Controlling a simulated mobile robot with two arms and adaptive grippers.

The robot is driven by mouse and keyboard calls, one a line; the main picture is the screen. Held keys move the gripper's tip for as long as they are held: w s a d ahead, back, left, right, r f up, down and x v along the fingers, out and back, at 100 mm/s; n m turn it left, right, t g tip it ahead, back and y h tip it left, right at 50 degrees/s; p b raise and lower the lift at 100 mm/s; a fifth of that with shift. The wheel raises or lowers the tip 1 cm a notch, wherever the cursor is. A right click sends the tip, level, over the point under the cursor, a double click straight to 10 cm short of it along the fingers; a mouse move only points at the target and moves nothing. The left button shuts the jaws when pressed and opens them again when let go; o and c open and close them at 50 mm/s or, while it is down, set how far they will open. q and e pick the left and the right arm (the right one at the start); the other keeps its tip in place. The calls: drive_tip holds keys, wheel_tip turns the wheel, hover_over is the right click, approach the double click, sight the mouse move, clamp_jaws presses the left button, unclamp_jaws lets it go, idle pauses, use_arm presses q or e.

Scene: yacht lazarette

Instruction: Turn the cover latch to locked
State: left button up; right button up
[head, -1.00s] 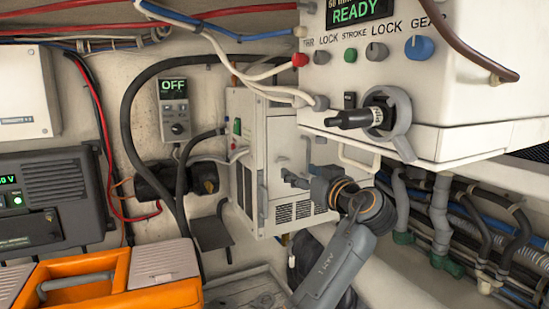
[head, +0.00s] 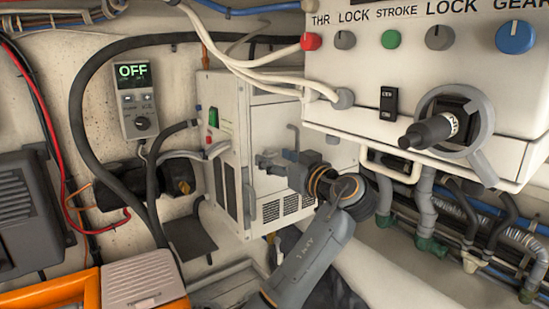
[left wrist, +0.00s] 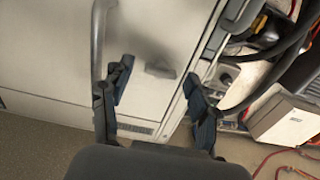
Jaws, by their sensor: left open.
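A beige cabinet unit (head: 268,118) stands at mid-picture in the head view. Its pale cover panel fills much of the left wrist view (left wrist: 55,60). A small dark latch-like piece (left wrist: 160,70) sits on that panel, its turn position too blurred to read. My left gripper (head: 272,162) is in front of the panel, open. In the left wrist view its two fingers (left wrist: 160,86) stand apart, with the dark piece between and beyond them. I see no contact. In the head view the gripper hides that part of the panel. My right gripper is in neither view.
A grey bar handle (left wrist: 99,40) runs beside my left finger. A control box (head: 400,85) with knobs and a black lever (head: 432,131) overhangs on the right. Hoses and cables (head: 78,115) crowd the left. An orange toolbox (head: 60,290) stands at front left.

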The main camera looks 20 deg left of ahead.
use_arm(q)
drive_tip(key=c, duration=1.2)
drive_tip(key=shift+o, duration=0.2)
